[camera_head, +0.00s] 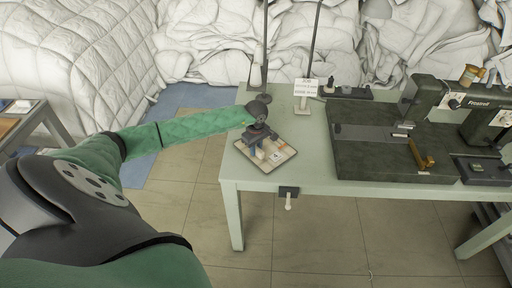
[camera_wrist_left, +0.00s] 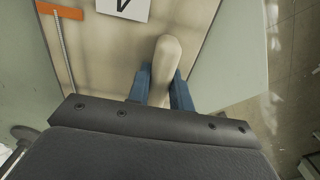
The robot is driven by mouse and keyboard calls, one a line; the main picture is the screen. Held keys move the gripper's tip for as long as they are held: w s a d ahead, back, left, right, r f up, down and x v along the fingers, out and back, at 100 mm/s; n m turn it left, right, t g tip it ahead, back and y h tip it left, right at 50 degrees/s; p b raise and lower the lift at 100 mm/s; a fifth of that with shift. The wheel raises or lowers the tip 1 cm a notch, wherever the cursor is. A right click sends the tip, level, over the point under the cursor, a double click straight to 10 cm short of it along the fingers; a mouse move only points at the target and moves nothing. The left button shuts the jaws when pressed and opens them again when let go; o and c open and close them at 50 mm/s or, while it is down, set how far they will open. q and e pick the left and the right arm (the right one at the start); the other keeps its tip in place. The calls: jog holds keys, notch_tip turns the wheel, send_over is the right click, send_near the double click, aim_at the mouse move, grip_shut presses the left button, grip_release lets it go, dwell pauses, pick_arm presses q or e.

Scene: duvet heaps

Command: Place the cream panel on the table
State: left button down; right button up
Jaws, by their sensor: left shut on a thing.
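The cream panel (camera_head: 283,156) is at the left end of the grey-green table (camera_head: 300,180), lying flat and close to the front corner. I cannot tell whether it touches the tabletop or hangs just above it. My left gripper (camera_head: 259,152) is over the panel, pointing down. In the left wrist view the blue fingers (camera_wrist_left: 161,90) are shut on a rounded cream handle that stands up from the panel (camera_wrist_left: 110,62). That view also shows an orange strip and a white label with a black letter on the panel. My right gripper is not in view.
A dark sewing machine (camera_head: 440,105) stands on a dark bed (camera_head: 375,140) at the right of the table. A small white sign (camera_head: 306,87) stands behind the panel. White duvet heaps (camera_head: 210,40) line the back. The tabletop between panel and dark bed is clear.

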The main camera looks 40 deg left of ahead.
pick_arm(q)
jog(key=shift+f, duration=0.25)
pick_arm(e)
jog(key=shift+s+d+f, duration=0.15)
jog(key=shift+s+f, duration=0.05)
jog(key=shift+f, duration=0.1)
pick_arm(q)
jog(key=shift+f, duration=0.1)
jog(key=c, duration=1.3)
grip_release()
jog(key=shift+o, duration=0.2)
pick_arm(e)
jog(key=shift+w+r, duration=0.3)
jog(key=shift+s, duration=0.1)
